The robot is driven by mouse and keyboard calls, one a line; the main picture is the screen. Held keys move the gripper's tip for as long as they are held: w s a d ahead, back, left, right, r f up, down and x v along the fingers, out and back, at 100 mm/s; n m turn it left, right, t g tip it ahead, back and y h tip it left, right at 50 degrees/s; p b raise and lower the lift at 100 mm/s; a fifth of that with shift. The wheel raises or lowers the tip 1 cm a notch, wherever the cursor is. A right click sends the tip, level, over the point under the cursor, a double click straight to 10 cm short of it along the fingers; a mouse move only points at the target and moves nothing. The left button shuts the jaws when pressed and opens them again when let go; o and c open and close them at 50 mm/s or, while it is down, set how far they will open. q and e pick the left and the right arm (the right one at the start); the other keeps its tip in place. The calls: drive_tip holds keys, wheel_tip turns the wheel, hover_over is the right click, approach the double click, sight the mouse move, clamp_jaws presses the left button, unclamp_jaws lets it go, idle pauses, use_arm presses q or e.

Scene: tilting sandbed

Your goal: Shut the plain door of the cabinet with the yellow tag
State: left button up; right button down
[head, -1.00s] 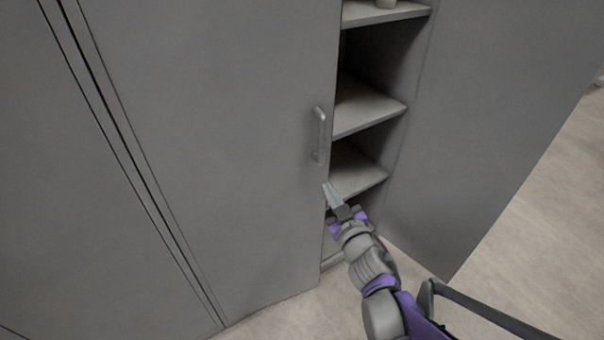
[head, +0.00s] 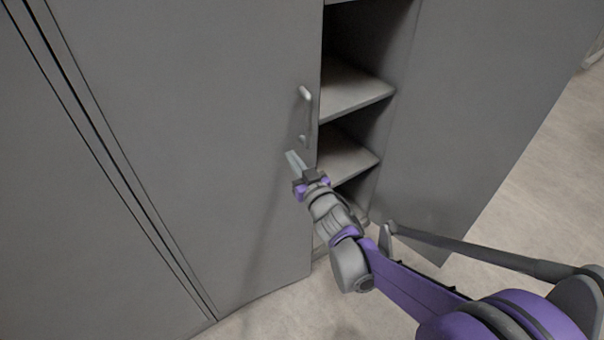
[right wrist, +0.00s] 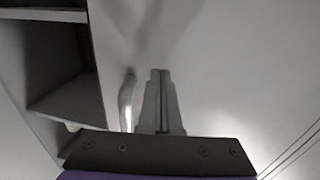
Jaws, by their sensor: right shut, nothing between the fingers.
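A grey cabinet door (head: 190,130) with a bar handle (head: 308,115) fills the middle of the head view. Right of it the cabinet is open, with shelves showing. A plain grey panel (head: 480,100) without a visible handle stands right of the shelves, apparently a swung-out door. No yellow tag is in view. My right gripper (head: 292,158) is shut and empty, in front of the handled door, just below and left of the handle. In the right wrist view its fingers (right wrist: 160,95) point at the door face, beside the handle (right wrist: 127,100). I cannot tell whether they touch it.
The shelves (head: 350,90) in the opening look empty where visible. Another grey front (head: 60,220) lies left of a vertical seam.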

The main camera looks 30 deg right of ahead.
sight(282, 141)
use_arm(q)
drive_tip(key=shift+f, duration=0.1)
use_arm(e)
drive_tip(key=shift+w+d, duration=0.1)
drive_tip(key=shift+w, duration=0.75)
drive_tip(key=w, duration=0.6)
drive_tip(key=shift+w+d, duration=0.1)
drive_tip(key=shift+d, duration=0.25)
drive_tip(key=shift+w+r, duration=0.15)
drive_tip(key=shift+w, duration=0.1)
use_arm(q)
drive_tip(key=shift+s, duration=0.25)
use_arm(e)
drive_tip(key=shift+r, duration=0.15)
